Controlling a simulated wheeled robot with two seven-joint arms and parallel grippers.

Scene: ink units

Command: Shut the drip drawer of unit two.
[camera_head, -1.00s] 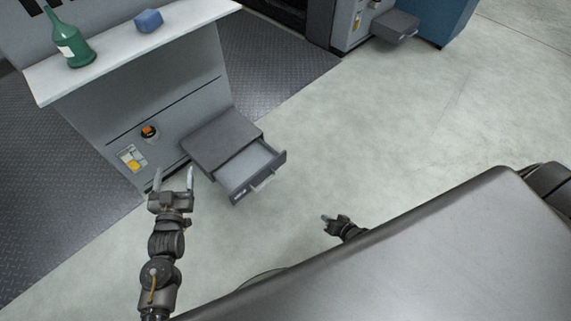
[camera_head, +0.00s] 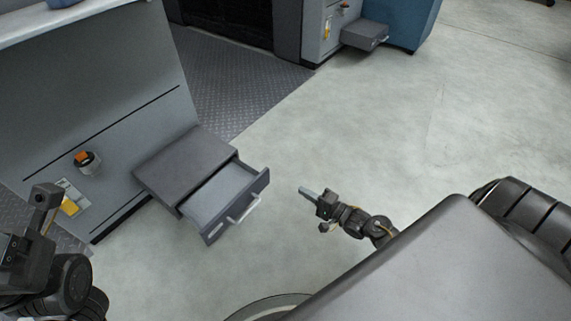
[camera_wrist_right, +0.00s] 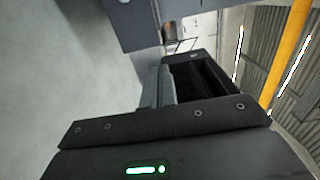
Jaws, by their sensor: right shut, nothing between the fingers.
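The drip drawer (camera_head: 222,190) of the near grey unit (camera_head: 100,95) stands pulled out of its dark housing (camera_head: 185,160), its pale inside showing. Its front has a bar handle (camera_head: 243,208). I cannot read a unit number. My right gripper (camera_head: 305,191) is shut and empty, to the right of the drawer front and apart from it, pointing towards it. In the right wrist view its closed fingers (camera_wrist_right: 159,86) point at a grey panel and a thin handle (camera_wrist_right: 181,46), likely the drawer's. My left arm is at the lower left edge; its fingertips are not clear.
A knob with an orange top (camera_head: 87,160) and a small panel with a yellow part (camera_head: 70,204) sit on the near unit's face. A farther unit has a similar drawer housing (camera_head: 364,35), beside a blue cabinet (camera_head: 415,22).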

